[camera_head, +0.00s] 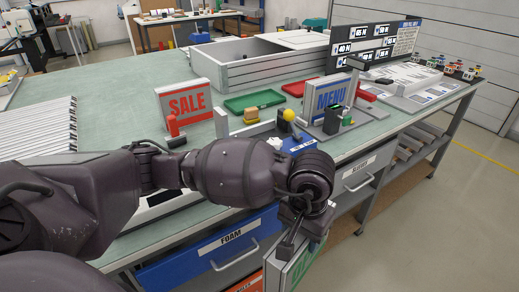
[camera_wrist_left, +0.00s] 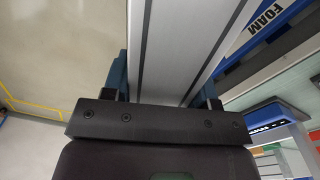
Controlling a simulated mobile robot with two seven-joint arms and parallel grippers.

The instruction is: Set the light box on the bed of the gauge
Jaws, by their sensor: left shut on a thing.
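My left gripper (camera_head: 297,222) is shut on a light box (camera_head: 282,270) in front of the bench's front edge. The box has a grey frame and a face with green, mostly cut off by the picture's bottom. In the left wrist view its silver frame with dark grooves (camera_wrist_left: 178,45) runs between the two fingers of the gripper (camera_wrist_left: 162,92). At the right back of the bench is a dark board with white number labels (camera_head: 375,42) and a pale flat bed (camera_head: 405,76) before it. I cannot tell for sure that this is the gauge. My right gripper is not in view.
A red SALE sign (camera_head: 187,103) and a blue MENU sign (camera_head: 329,95) stand on the bench (camera_head: 120,92). A green tray (camera_head: 238,107) and a large grey open box (camera_head: 245,70) lie behind. Blue FOAM drawer (camera_head: 215,250) sits under the front edge.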

